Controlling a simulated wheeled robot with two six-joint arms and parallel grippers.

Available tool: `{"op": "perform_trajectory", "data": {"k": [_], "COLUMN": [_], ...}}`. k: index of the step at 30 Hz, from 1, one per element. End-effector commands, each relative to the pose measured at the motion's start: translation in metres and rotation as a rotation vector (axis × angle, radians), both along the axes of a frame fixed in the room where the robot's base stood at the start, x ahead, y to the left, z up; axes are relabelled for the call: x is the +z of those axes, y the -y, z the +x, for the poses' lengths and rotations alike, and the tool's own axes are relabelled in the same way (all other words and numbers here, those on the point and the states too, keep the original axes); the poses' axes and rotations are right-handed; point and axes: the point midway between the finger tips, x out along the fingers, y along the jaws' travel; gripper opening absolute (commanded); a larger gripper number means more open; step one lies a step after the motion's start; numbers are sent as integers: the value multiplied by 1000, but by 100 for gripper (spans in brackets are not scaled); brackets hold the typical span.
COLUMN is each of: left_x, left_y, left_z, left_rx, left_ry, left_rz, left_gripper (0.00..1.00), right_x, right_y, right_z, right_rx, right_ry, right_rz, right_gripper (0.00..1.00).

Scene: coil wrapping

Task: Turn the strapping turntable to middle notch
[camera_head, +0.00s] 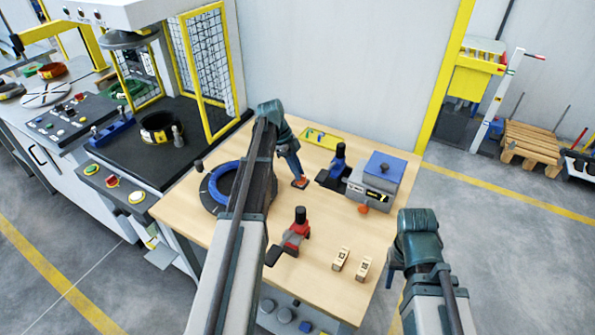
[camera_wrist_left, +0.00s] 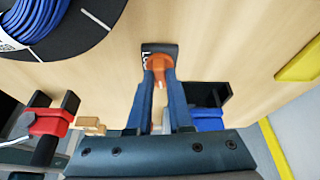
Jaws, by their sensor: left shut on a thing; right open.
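The strapping turntable (camera_head: 206,193) is a black disc on the left of the wooden table, with a blue coil (camera_head: 217,182) lying on it. My left arm hides its right part. The disc (camera_wrist_left: 88,45) and coil (camera_wrist_left: 42,25) also show at the upper left of the left wrist view. My left gripper (camera_head: 298,178) is right of the turntable, apart from it. In the wrist view, its fingers (camera_wrist_left: 160,85) are shut on a small orange piece (camera_wrist_left: 159,62) by a dark labelled plate (camera_wrist_left: 148,49). My right gripper (camera_head: 394,275) is open beyond the table's right edge.
A red-and-black tool (camera_head: 294,236) and two small wooden blocks (camera_head: 341,259) lie near the front. A grey box with a blue top (camera_head: 383,175) and a blue-and-black tool (camera_head: 337,166) stand at the right. A yellow tray (camera_head: 322,138) is at the back.

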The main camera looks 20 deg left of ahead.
Motion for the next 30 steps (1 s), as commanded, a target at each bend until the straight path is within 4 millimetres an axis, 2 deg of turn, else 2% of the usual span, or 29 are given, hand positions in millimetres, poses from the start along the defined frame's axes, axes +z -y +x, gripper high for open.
{"op": "perform_trajectory", "data": {"k": [1,10,11,15,30], "left_x": [0,0,0,0,0], "left_y": [-6,-6,-6,-6,-2], "left_z": [14,15,15,13,8], "left_rx": [14,14,14,13,10], "left_ry": [26,26,26,26,23], "left_rz": [7,6,6,7,6], "left_gripper": [0,0,24,49,49], "right_x": [1,1,1,0,0], "right_y": [0,0,0,0,0], "right_z": [0,0,0,0,0], "right_rx": [0,0,0,0,0], "right_ry": [0,0,0,0,0], "right_rz": [0,0,0,0,0], "right_gripper": [50,50,50,50,50]}}
